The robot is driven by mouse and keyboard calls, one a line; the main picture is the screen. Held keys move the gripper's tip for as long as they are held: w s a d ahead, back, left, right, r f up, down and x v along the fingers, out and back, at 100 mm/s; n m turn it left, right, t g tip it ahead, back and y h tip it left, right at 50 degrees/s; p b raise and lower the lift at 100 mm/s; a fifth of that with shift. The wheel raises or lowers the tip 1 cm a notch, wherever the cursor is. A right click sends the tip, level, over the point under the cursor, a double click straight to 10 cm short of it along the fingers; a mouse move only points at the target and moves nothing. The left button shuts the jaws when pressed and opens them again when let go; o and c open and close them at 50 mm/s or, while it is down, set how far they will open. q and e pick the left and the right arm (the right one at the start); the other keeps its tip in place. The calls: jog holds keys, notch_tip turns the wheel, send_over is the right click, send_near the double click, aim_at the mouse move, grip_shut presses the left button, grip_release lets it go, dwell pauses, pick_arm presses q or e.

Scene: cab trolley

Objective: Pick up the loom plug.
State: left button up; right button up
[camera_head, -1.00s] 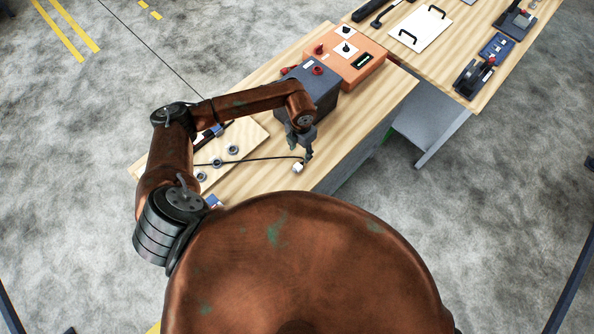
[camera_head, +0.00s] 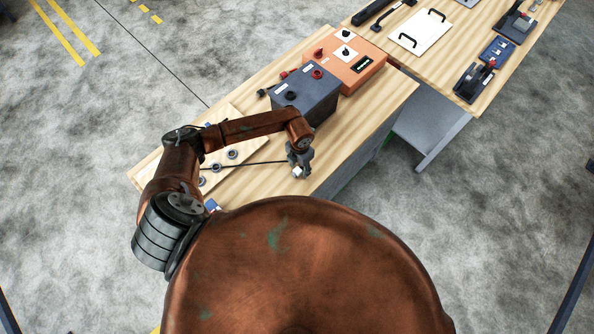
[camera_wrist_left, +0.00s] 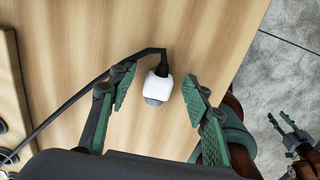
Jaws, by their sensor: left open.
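The loom plug (camera_wrist_left: 158,86) is a white block with a dark grey end, on a black cable (camera_wrist_left: 80,92). It lies on the wooden bench top and shows small in the head view (camera_head: 297,172). My left gripper (camera_head: 300,164) is over it, pointing down. In the left wrist view the open left gripper (camera_wrist_left: 160,80) has one green finger on each side of the plug, with a gap on both sides. The height of the fingertips above the bench is hard to tell. My right gripper (camera_wrist_left: 284,122) shows at the right edge of that view, fingers apart, over the floor.
A dark grey box (camera_head: 308,92) and an orange box (camera_head: 350,68) stand on the bench behind my left gripper. A pale board (camera_head: 232,140) with grey rings lies to the left, by the cable. The bench edge is close on the right of the plug.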

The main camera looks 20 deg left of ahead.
pick_arm(q)
jog(key=shift+c, duration=0.7)
grip_shut()
jog(key=shift+r, duration=0.15)
